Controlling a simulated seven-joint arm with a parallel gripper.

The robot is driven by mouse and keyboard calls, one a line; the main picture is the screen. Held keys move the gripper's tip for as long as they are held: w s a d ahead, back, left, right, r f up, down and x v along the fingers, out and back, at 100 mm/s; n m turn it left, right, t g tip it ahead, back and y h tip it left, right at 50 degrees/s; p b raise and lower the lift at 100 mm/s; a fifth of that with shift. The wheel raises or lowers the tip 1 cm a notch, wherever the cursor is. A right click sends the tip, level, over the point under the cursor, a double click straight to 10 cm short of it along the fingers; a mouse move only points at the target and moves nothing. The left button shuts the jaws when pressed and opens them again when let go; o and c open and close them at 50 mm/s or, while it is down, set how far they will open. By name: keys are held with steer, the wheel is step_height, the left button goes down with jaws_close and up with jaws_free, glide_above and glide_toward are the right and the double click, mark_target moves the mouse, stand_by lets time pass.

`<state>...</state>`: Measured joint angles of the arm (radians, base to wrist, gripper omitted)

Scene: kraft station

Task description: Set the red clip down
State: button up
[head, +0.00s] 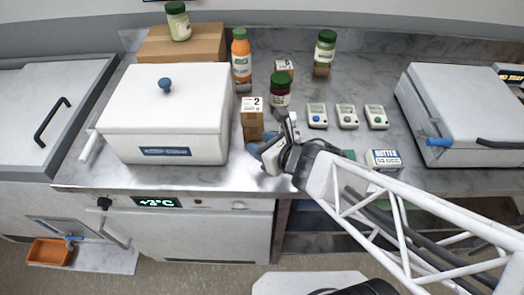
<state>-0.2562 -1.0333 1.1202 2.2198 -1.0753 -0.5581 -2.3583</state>
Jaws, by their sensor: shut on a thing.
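My gripper (262,151) is over the front part of the marble counter (335,180), just in front of a small brown box marked 2 (252,119). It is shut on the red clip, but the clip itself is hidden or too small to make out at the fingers. I cannot tell whether the fingers touch the counter or the box. My arm reaches in from the lower right and covers part of the counter's front edge.
A white lidded box (168,115) stands left of my gripper. Several small devices (347,116) and a butter pack (384,160) are to the right, before a grey lidded unit (465,110).

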steer(key=shift+f, duration=1.65)
steer(key=shift+f, duration=0.2)
steer(key=o, duration=0.9)
steer(key=shift+r, duration=0.2)
steer(key=shift+s+d, duration=0.1)
steer(key=shift+v, duration=5.85)
steer(key=shift+r, duration=0.1)
